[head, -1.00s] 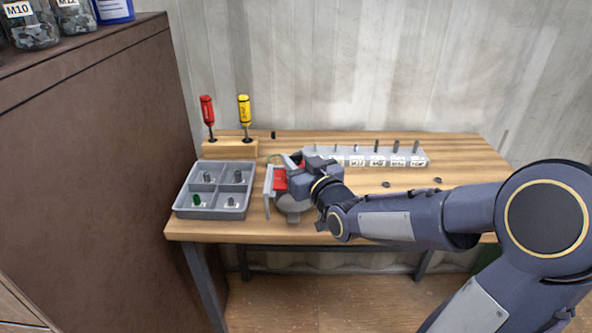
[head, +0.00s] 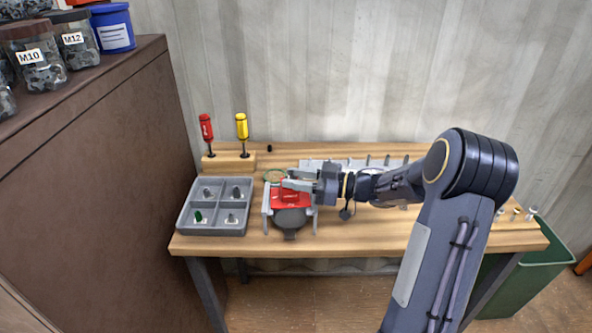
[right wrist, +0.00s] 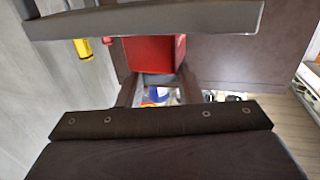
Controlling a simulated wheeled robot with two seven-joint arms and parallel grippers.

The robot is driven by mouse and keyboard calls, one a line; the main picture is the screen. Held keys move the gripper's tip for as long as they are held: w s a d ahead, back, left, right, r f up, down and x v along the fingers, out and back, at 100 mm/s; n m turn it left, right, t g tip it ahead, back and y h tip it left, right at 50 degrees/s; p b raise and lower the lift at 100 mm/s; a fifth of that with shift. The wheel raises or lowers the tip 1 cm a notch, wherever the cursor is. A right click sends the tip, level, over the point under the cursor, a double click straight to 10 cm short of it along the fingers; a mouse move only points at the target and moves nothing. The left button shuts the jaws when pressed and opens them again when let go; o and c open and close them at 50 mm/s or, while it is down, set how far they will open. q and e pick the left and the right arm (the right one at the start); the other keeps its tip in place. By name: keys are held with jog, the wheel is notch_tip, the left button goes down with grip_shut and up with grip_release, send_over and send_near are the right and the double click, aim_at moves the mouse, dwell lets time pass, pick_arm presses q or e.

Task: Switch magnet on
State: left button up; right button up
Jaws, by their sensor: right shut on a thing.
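A red block with a dark round part in front (head: 291,198), which I take for the magnet, stands between grey uprights at the front of the wooden table (head: 365,238). My right gripper (head: 300,183) reaches it from the right, at its top rear edge. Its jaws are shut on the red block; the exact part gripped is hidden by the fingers. In the right wrist view the red block (right wrist: 150,54) shows between the two finger bars. I cannot read a switch position. My left gripper is not in view.
A grey four-compartment tray (head: 247,208) is left of the magnet. A wooden holder (head: 230,162) with red and yellow screwdrivers stands behind the tray. A pale rack (head: 308,165) with upright pins is behind my arm. A brown cabinet (head: 90,165) stands left; a green bin (head: 520,283) right.

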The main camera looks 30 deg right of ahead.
jog(key=shift+w+d+r+n+g+y+p, duration=0.1)
jog(key=shift+n+g+y+p, duration=0.2)
jog(key=shift+n+g+y, duration=0.4)
jog(key=shift+w+n+g+y+p, duration=0.1)
jog(key=shift+n+g+y+p, duration=0.3)
jog(key=shift+g, duration=0.4)
jog(key=shift+n+g, duration=0.3)
jog(key=shift+n, duration=0.1)
jog(key=o, duration=1)
jog(key=shift+s+d, duration=0.1)
jog(key=b+v, duration=0.1)
jog(key=v, duration=0.6)
jog(key=shift+s+d, duration=0.1)
jog(key=shift+d, duration=0.15)
